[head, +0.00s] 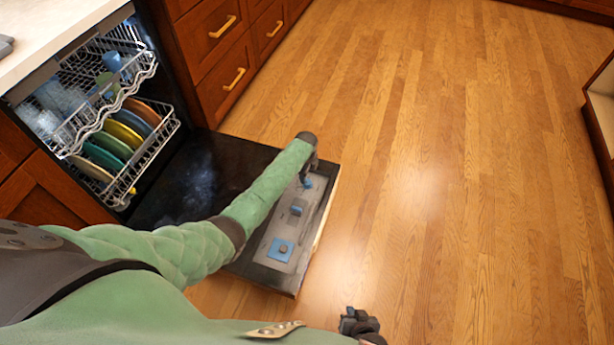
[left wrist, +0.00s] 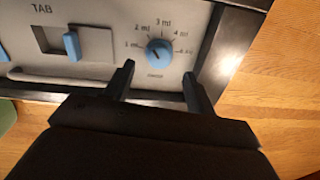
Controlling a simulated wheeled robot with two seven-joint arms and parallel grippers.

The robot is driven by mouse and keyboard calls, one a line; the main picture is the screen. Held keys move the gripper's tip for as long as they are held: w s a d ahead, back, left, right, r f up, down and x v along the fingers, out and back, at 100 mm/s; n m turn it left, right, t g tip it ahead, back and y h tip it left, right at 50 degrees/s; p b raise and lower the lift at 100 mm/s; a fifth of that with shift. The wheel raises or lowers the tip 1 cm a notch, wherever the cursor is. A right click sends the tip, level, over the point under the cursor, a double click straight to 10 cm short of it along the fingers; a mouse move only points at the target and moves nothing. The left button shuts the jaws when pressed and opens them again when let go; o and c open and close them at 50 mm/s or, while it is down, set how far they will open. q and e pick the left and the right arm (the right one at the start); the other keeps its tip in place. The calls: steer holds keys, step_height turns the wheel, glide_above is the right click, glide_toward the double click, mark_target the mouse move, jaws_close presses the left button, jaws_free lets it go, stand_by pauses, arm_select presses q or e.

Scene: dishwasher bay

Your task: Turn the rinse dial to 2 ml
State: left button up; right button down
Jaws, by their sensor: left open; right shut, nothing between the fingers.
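The blue round rinse dial (left wrist: 158,51) is on the grey panel (left wrist: 105,68) of the lowered dishwasher door. Marks from 1 ml through 2, 3 and 4 ml and one more curve around it. I cannot clearly read where its pointer stands. My left gripper (left wrist: 158,72) is open and empty, its fingertips just below the dial in the left wrist view, one toward each side. Contact is not visible. In the head view my left gripper (head: 306,174) is over the panel's far end and partly hides the dial. My right gripper (head: 357,323) is shut and empty, away from the door.
A blue tab slider (left wrist: 72,46) sits left of the dial. The open door (head: 190,180) lies flat, with more blue panel parts (head: 281,250) nearer me. Racks (head: 130,180) with colored plates stand at left, beside drawers (head: 220,60). The wood floor (head: 430,180) is clear at right.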

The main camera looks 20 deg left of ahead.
arm_select(q)
steer(key=shift+r, duration=1.05)
arm_select(e)
steer(key=shift+w+r, duration=0.15)
steer(key=shift+r, duration=0.25)
steer(key=shift+a, duration=0.15)
